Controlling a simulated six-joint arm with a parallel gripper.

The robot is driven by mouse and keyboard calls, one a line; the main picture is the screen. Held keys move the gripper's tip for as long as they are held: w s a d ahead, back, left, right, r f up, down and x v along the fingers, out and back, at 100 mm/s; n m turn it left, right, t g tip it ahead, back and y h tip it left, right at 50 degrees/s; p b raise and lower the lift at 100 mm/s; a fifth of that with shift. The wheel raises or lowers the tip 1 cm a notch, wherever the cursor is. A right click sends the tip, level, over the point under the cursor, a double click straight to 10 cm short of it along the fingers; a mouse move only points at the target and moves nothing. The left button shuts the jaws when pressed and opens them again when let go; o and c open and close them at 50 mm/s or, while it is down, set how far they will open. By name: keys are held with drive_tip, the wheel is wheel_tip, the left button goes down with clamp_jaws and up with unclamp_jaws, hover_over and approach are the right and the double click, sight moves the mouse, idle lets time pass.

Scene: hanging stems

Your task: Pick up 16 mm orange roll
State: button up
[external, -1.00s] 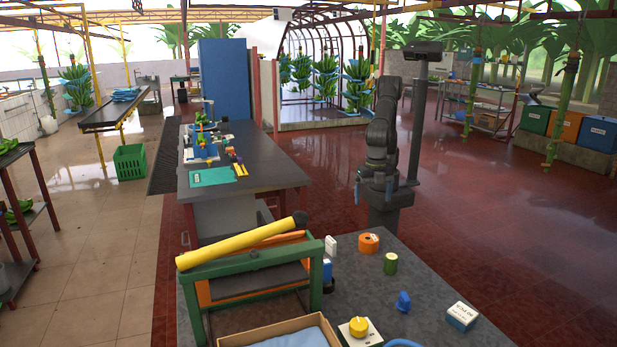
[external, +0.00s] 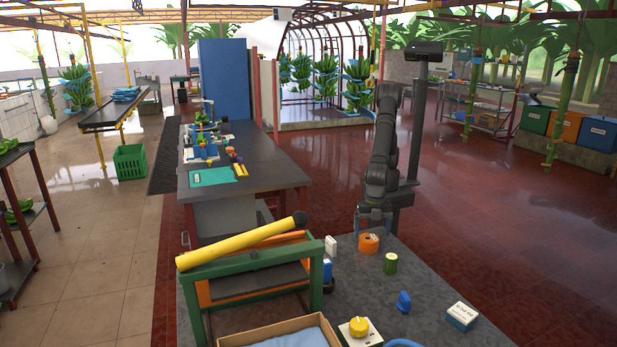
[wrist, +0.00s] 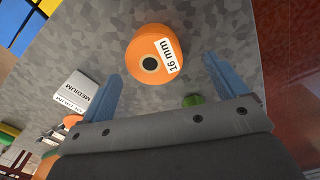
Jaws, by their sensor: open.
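The orange roll (external: 368,244) stands on the grey speckled table top near its far edge. In the wrist view the orange roll (wrist: 153,54) shows its round top with a dark centre hole and a white "16 mm" label. My gripper (external: 374,226) hangs just above and beside the roll in the external view. In the wrist view my gripper (wrist: 162,78) has its two blue fingers spread apart, one toward each side of the roll. The roll lies ahead of the fingertips and nothing is between them. I cannot tell the exact height gap.
A white "MEDIUM" box (wrist: 74,90) stands left of the roll. A green cylinder (external: 390,263), a blue piece (external: 404,301), a labelled box (external: 462,316) and a yellow-knobbed box (external: 359,329) stand nearer the camera. A green frame with a yellow tube (external: 240,243) is to the left.

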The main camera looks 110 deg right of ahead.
sight(369, 238)
drive_tip(key=f, duration=0.5)
drive_tip(key=shift+w+d, duration=0.2)
drive_tip(key=shift+w, duration=0.15)
drive_tip(key=c, duration=1.1)
